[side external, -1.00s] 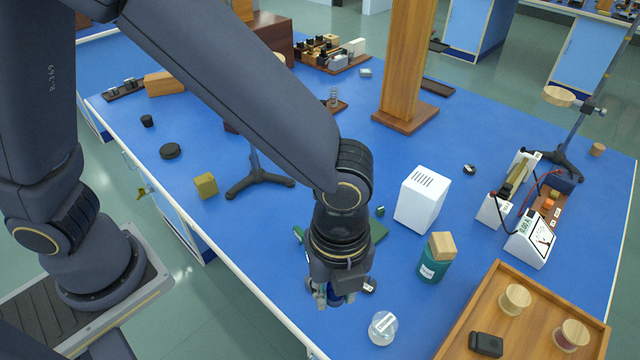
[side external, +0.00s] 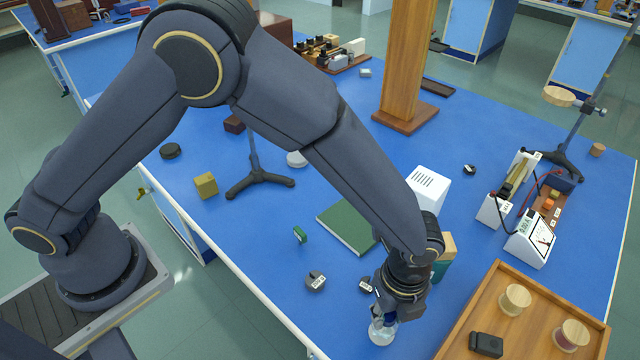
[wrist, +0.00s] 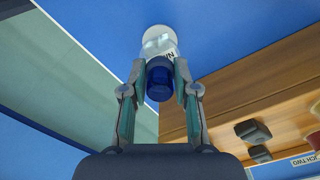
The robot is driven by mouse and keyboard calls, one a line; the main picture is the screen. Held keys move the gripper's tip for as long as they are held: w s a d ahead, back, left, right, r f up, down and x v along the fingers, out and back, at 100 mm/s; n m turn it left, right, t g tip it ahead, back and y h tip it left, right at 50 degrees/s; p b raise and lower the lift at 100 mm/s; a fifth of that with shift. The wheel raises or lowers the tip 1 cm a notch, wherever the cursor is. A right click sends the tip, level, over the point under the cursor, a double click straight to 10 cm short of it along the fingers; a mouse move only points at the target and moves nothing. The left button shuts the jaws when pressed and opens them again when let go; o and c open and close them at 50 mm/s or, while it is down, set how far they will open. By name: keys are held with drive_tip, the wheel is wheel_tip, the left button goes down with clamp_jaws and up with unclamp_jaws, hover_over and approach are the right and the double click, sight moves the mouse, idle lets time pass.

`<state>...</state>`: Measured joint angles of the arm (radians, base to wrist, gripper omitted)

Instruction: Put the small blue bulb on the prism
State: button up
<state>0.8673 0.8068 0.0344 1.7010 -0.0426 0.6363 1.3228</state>
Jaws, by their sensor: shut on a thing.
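My gripper (wrist: 160,76) is shut on the small blue bulb (wrist: 159,84), which sits upright between its two fingertips in the wrist view. In the side view my gripper (side external: 383,312) points down near the front edge of the blue bench, and its fingers mostly hide the bulb. A clear, rounded glass piece with a white label (side external: 381,335) stands right below it; it also shows just past the bulb in the wrist view (wrist: 158,42). I cannot tell from the label whether this is the prism, nor whether the bulb touches it.
A wooden tray (side external: 463,318) with spools and a black block stands close on the right. A teal jar with a wooden lid (side external: 441,268) and a white box (side external: 430,184) stand behind my gripper. A green book (side external: 346,229) and small dark pieces (side external: 315,281) lie to the left.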

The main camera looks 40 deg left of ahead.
drive_tip(key=o, duration=0.9)
drive_tip(key=shift+f, duration=0.1)
drive_tip(key=shift+o, duration=0.2)
wheel_tip(320, 180, up, 12)
drive_tip(key=w+a+r+n+t+h, duration=0.1)
drive_tip(key=w+a+r+n+t, duration=0.1)
drive_tip(key=a+r+n, duration=0.85)
drive_tip(key=s+a+r+n+t, duration=0.1)
drive_tip(key=s+a+n, duration=0.3)
drive_tip(key=a, duration=0.3)
drive_tip(key=s+a+r+n+t, duration=0.1)
drive_tip(key=s+a+n, duration=0.3)
drive_tip(key=a, duration=0.4)
drive_tip(key=s+a+r+n+t+y, duration=0.1)
drive_tip(key=s+a+r+n, duration=0.2)
drive_tip(key=a+n, duration=0.3)
drive_tip(key=shift+s+a+t, duration=0.3)
drive_tip(key=shift+s+a, duration=0.2)
drive_tip(key=shift+a, duration=0.55)
